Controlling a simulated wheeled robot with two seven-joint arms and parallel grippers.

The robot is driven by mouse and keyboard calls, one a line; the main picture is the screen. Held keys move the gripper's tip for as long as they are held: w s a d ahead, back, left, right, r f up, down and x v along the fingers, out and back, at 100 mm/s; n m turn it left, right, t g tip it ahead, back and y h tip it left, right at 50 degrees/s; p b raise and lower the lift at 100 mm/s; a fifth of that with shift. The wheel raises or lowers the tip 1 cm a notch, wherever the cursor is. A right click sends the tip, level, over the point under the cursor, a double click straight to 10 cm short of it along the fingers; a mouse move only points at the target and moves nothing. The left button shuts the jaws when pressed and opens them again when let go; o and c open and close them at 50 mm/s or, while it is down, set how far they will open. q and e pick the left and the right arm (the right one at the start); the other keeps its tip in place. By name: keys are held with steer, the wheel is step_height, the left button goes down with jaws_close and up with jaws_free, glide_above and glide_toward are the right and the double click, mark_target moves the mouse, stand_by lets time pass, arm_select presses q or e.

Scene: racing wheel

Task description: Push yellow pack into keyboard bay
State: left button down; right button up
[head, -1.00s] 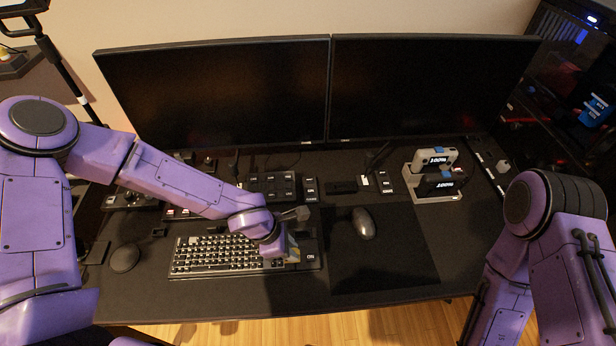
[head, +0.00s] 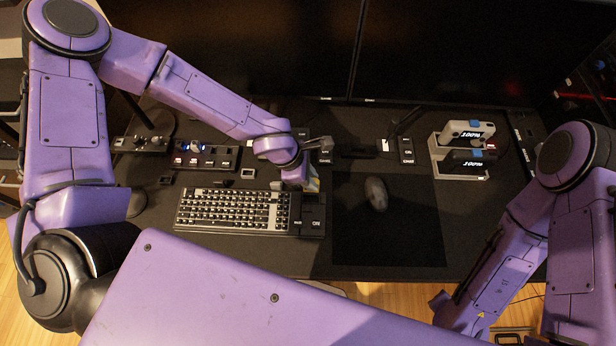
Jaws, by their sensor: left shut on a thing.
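My left gripper (head: 312,178) reaches down at the upper right corner of the keyboard (head: 235,210), its fingers mostly hidden by my purple wrist. It is shut on the yellow pack (head: 314,185), of which only a small yellow and blue-grey part shows beside the wrist.
A dark mouse (head: 376,194) lies on a black mat (head: 390,235) right of the keyboard. A white-grey dock (head: 462,168) with two packs reading 100% stands farther right. A button box (head: 205,155) sits behind the keyboard. Two monitors stand at the back.

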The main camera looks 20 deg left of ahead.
arm_select(q)
steer(key=f, duration=0.1)
steer(key=w+f+b, duration=0.1)
steer(key=f, duration=0.1)
steer(key=shift+s+f+b, duration=0.25)
steer(key=shift+f+b, duration=0.3)
steer(key=shift+b, duration=0.05)
steer(key=shift+s+f+b, duration=0.25)
steer(key=shift+f+b, duration=0.3)
steer(key=shift+f, duration=0.2)
steer(key=shift+w+f, duration=0.1)
steer(key=shift+w, duration=0.15)
arm_select(e)
steer(key=f, duration=0.4)
steer(key=shift+w+f, duration=0.15)
steer(key=shift+w, duration=0.05)
arm_select(q)
steer(key=shift+s, duration=0.15)
arm_select(e)
steer(key=shift+s, duration=0.1)
steer(key=shift+r, duration=0.3)
arm_select(q)
steer(key=shift+p, duration=0.55)
arm_select(e)
steer(key=shift+r, duration=0.4)
arm_select(q)
steer(key=shift+f+b, duration=1)
steer(key=shift+f, duration=0.45)
arm_select(e)
steer(key=shift+f, duration=1.05)
